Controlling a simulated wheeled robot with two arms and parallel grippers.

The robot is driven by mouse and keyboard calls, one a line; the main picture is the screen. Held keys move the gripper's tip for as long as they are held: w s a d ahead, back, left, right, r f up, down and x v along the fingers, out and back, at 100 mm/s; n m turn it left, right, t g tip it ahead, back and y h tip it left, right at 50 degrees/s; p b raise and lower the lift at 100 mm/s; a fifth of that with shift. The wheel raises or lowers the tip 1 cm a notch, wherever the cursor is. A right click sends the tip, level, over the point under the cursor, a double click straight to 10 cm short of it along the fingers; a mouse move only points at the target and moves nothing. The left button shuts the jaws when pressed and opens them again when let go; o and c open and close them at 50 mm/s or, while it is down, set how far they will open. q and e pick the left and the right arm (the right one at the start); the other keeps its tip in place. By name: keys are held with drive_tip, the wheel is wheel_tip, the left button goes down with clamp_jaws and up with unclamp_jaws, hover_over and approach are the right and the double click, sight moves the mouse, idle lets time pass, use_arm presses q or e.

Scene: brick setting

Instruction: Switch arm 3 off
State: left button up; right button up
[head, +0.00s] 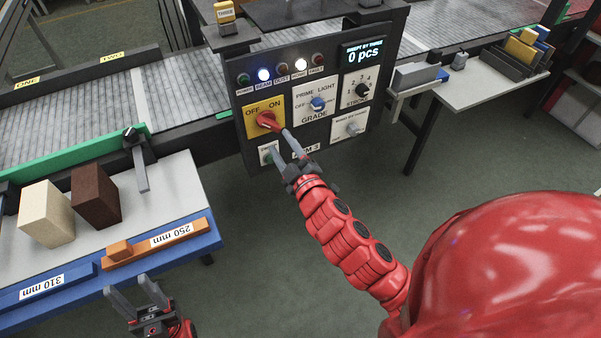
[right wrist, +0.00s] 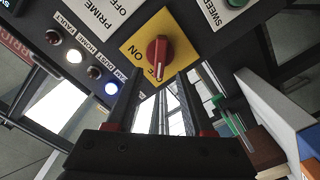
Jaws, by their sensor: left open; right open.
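The control panel (head: 326,100) carries a lower label reading "ARM 3", partly covered by my right gripper. Its red rotary switch (head: 266,119) sits on a yellow OFF/ON plate (head: 253,127). In the right wrist view the red handle (right wrist: 157,52) stands upright in the picture; I cannot tell for sure which mark it points to. My right gripper (head: 281,145) is open and empty in front of the switch. In the wrist view its fingers (right wrist: 156,88) lie either side of the handle's line; contact is unclear. My left gripper (head: 134,290) is open and empty at lower left.
Two lamps are lit, BEAM (head: 264,74) and HOME (head: 300,64). The display (head: 363,53) reads "0 pcs". A GRADE knob (head: 317,104) and a STROKE knob (head: 362,90) sit beside the switch. Blocks (head: 96,197) stand on the left table. A conveyor (head: 190,88) runs behind.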

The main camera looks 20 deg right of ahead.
drive_tip(key=s+p, duration=0.6)
drive_tip(key=s, duration=0.4)
drive_tip(key=shift+s+d, duration=0.2)
drive_tip(key=shift+s, duration=0.05)
